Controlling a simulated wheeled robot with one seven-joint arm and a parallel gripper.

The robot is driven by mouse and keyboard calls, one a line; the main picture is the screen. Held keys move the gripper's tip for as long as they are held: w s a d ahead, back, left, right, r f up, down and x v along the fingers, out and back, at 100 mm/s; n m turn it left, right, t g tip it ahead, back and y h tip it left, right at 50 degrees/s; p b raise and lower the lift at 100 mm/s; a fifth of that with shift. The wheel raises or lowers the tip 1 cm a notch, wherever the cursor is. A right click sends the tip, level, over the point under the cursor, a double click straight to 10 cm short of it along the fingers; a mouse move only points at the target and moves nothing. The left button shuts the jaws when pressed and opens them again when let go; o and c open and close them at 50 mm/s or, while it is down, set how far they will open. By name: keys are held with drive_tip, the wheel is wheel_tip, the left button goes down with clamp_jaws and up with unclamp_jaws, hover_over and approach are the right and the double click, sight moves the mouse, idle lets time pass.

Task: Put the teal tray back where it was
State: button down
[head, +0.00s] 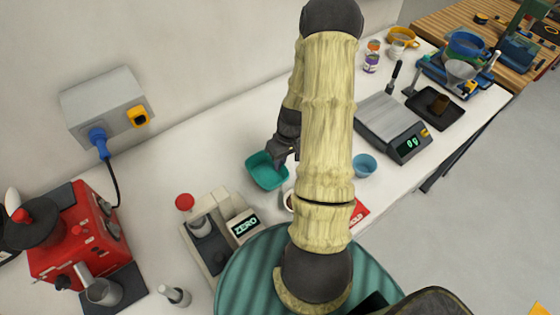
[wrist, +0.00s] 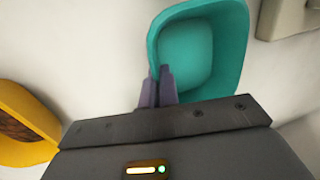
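The teal tray (head: 266,174) is over the white counter, left of my arm in the head view. It also shows at the top of the wrist view (wrist: 200,45), empty inside. My gripper (head: 279,156) is at the tray's rim. In the wrist view its two fingers (wrist: 160,85) are close together with the tray's near wall between them. I cannot tell whether the tray touches the counter. My arm hides part of the counter behind it.
A scale with a ZERO display (head: 246,224) stands just left and in front of the tray. A small blue bowl (head: 364,165) and a flat scale (head: 394,128) stand to the right. A red machine (head: 75,240) stands far left. A yellow object (wrist: 25,125) shows in the wrist view.

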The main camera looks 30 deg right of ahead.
drive_tip(key=shift+f, duration=0.3)
drive_tip(key=c, duration=1.7)
unclamp_jaws()
drive_tip(key=shift+r, duration=0.1)
drive_tip(key=b+v, duration=0.2)
drive_tip(key=v, duration=1)
drive_tip(key=shift+r, duration=0.15)
drive_tip(key=shift+a, duration=0.1)
drive_tip(key=s+a+r+t+h, duration=0.1)
drive_tip(key=s+a+r, duration=0.1)
drive_tip(key=a, duration=0.4)
drive_tip(key=s+a+r, duration=0.2)
drive_tip(key=a, duration=0.4)
drive_tip(key=s+a+r+t+h, duration=0.1)
drive_tip(key=s+a+r, duration=0.1)
drive_tip(key=a, duration=0.5)
drive_tip(key=shift+r+t+h, duration=0.3)
drive_tip(key=shift+r, duration=0.25)
